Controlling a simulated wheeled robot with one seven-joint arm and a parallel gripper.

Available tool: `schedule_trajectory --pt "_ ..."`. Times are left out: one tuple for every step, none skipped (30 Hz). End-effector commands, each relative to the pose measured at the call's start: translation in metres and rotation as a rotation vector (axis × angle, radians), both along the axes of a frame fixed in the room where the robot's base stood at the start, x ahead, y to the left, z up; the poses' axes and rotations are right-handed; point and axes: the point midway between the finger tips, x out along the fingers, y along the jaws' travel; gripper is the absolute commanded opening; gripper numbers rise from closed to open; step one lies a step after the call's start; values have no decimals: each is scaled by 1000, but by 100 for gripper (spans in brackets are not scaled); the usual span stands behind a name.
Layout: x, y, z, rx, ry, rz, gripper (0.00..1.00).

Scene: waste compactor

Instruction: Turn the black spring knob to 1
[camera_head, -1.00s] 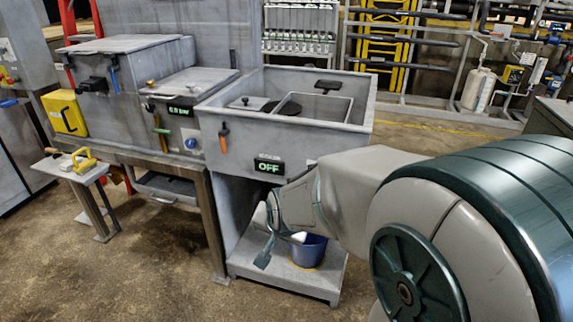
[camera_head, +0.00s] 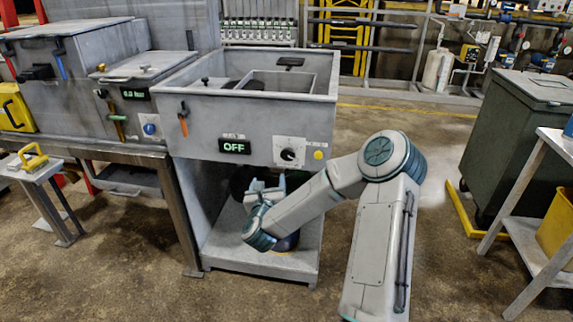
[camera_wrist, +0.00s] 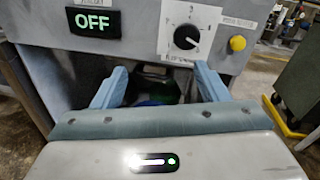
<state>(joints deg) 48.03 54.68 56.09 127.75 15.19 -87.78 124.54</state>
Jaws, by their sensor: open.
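The black knob (camera_head: 288,155) sits on a white dial plate on the front of the grey open-topped basin unit, right of the green OFF display (camera_head: 234,147). In the wrist view the black knob (camera_wrist: 187,37) has a white pointer mark toward the right; the printed numbers are too small to read surely. My gripper (camera_head: 265,185) is in front of the unit, below the knob. In the wrist view my gripper (camera_wrist: 158,80) is open and empty, its two blue fingers spread apart below the dial plate and not touching the knob.
A yellow button (camera_head: 318,155) is right of the dial. An orange-handled lever (camera_head: 183,122) is at the panel's left. A lower shelf (camera_head: 255,262) is under the basin. A dark green bin (camera_head: 520,135) stands at right; floor between is free.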

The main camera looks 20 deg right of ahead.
Motion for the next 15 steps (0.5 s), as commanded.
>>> schedule_trajectory --pt "-3 -10 -6 55 -37 -47 67" --pt "-5 -15 -6 79 -58 -69 67" --pt "-6 -20 -6 106 -81 -94 67" --pt "-8 -23 -6 121 -96 -109 67" --pt "-8 -25 -6 133 -108 -121 67" --pt "-8 -28 -6 143 -117 -132 67" --pt "-8 -30 -6 149 -124 -137 67" --pt "-6 -32 -5 153 -127 -140 67" --pt "-4 -34 -5 155 -129 -142 67" --pt "-1 -36 -5 155 -130 -143 67" --pt "2 -38 -5 154 -130 -144 67" --pt "8 -42 -4 152 -129 -143 67" --pt "12 -45 -4 151 -128 -144 67" --pt "17 -48 -4 151 -129 -143 67" --pt "24 -52 -4 151 -129 -143 67"
